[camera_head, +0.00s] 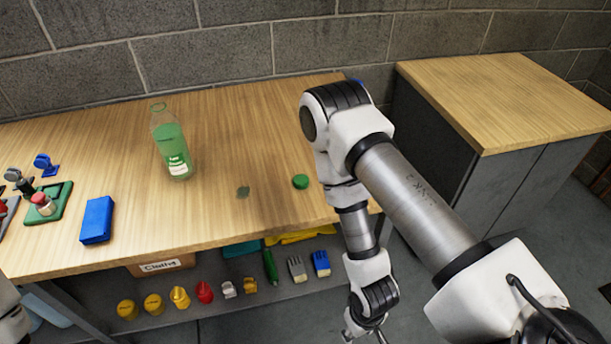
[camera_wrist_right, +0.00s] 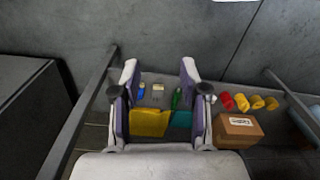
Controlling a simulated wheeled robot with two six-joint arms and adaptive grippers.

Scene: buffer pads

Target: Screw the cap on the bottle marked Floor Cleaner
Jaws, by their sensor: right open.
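A clear bottle of green liquid (camera_head: 170,142) stands on the wooden workbench, with a white-lettered label too small to read surely. Its neck is open, with no cap on it. A round green cap (camera_head: 300,181) lies on the bench to the right of the bottle, close to my right arm. My right gripper (camera_wrist_right: 159,72) is open and empty in the right wrist view, pointing at the shelf area below the bench. In the head view its fingers are mostly cut off at the bottom edge. My left gripper is not in view.
A lower shelf holds a cardboard box (camera_wrist_right: 237,130) and several small items. A wood-topped cabinet (camera_head: 500,95) stands right. The bench centre is mostly clear.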

